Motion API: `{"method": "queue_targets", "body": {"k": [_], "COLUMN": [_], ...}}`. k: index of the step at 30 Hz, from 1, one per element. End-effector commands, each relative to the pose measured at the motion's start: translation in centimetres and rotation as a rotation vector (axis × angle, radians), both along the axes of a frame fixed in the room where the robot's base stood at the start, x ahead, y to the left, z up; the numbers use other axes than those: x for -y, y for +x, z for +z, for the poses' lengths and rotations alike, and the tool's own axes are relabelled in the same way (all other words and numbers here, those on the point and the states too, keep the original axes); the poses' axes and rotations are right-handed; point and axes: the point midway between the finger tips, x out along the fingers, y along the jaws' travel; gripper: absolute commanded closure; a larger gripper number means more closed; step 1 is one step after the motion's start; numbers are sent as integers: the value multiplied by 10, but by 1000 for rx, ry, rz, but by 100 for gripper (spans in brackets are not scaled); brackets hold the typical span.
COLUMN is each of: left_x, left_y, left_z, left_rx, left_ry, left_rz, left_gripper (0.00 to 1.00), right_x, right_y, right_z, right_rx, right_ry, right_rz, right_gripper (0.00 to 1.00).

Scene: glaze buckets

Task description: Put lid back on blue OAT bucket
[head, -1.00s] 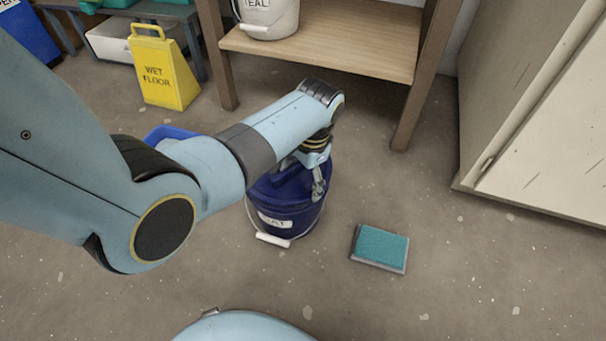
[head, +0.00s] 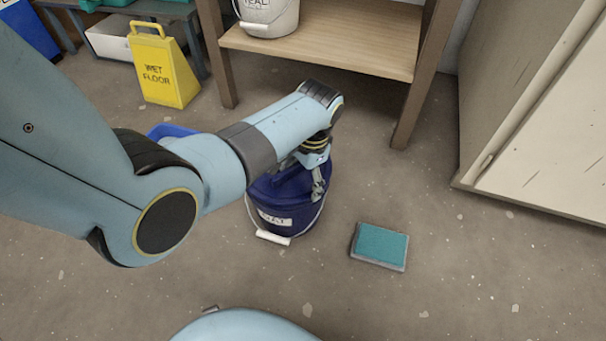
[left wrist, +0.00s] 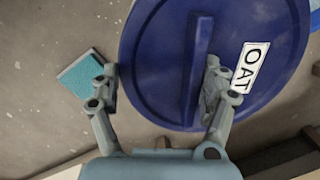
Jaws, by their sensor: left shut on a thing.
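The dark blue bucket (head: 295,222) stands upright on the floor in the head view, with a white label and a wire handle with a white grip at its front. Its blue lid (head: 272,188) is at the bucket's top; my arm partly covers it, and I cannot tell whether it is fully seated. In the left wrist view the lid (left wrist: 160,60) shows as a round disc with a raised bar and an OAT label. My left gripper (head: 318,182) is shut on the lid, one finger at its rim and one beside the bar. My right gripper is not in view.
A teal sponge-like block (head: 380,246) lies on the floor right of the bucket. A wooden shelf (head: 330,45) with a white TEAL bucket (head: 270,18) stands behind. A yellow wet-floor sign (head: 165,70) is at back left, a pale cabinet (head: 545,110) at right. Front right floor is clear.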

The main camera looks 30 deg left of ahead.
Motion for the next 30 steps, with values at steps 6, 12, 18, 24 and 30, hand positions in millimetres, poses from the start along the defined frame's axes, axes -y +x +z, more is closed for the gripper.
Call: {"method": "queue_targets", "body": {"k": [6,12,18,24,30], "left_x": [0,0,0,0,0], "left_y": [0,0,0,0,0], "left_z": [0,0,-2,-3,-3], "left_rx": [0,0,1,0,0], "left_ry": [0,1,1,0,0], "left_rz": [0,0,0,0,0], "left_gripper": [55,55,55,55,10], "right_x": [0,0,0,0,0], "right_y": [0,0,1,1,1], "right_z": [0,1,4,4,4], "right_rx": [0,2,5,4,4], "right_ry": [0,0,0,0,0], "right_rz": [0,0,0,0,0], "right_gripper": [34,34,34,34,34]}}
